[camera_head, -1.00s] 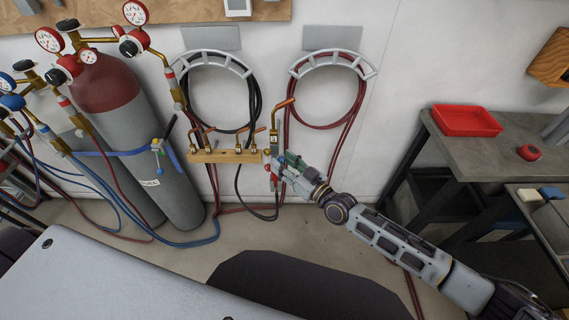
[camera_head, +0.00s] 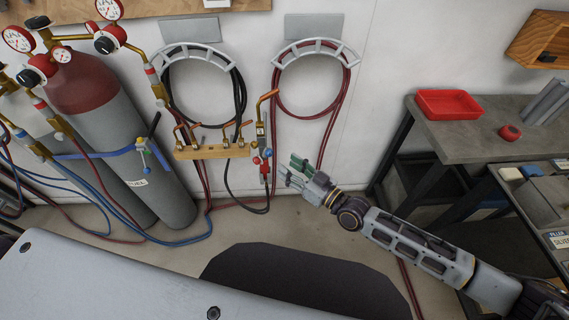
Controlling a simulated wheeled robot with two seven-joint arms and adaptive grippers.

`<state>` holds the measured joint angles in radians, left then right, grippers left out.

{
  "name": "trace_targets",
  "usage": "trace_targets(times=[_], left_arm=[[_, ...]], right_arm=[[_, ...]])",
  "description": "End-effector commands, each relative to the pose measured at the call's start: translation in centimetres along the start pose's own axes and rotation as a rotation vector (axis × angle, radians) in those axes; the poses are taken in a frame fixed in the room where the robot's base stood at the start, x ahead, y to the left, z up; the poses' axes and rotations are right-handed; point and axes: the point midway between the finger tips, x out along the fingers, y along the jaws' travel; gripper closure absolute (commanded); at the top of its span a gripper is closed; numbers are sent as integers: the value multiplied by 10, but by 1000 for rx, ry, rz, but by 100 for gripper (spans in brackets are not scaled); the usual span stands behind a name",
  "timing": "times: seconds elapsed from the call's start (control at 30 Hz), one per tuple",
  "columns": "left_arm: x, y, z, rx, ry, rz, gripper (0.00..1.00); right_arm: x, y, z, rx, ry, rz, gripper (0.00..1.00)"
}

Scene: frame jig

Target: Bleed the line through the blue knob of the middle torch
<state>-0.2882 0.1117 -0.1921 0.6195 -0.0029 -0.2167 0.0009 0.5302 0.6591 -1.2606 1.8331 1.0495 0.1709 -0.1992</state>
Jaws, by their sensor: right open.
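A torch (camera_head: 262,135) with a bent copper tip hangs upright at the right end of a wooden rack (camera_head: 212,152) on the wall. Its blue knob (camera_head: 268,152) is on the right side and its red knob (camera_head: 256,160) on the left, lower down. Several smaller brass and copper parts stand along the rack; I cannot tell whether they are other torches, or which is the middle one. My right gripper (camera_head: 291,172) is open and empty, just right of and slightly below the blue knob, apart from it in the picture. My left gripper is not in view.
Gas cylinders (camera_head: 110,130) with gauges and blue and red hoses stand at left. A black hose (camera_head: 240,90) and a red hose (camera_head: 350,90) hang from wall hooks. A workbench (camera_head: 470,135) with a red tray (camera_head: 447,116) is at right.

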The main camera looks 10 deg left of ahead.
Motion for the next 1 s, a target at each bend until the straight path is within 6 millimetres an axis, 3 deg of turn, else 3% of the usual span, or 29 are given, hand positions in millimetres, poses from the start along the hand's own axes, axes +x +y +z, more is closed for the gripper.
trace_targets(times=[0.5,1.0], left_arm=[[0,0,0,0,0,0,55],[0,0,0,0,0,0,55]], right_arm=[[-40,0,0,0,-1,-1,56],[-44,0,0,1,-1,-1,56]])
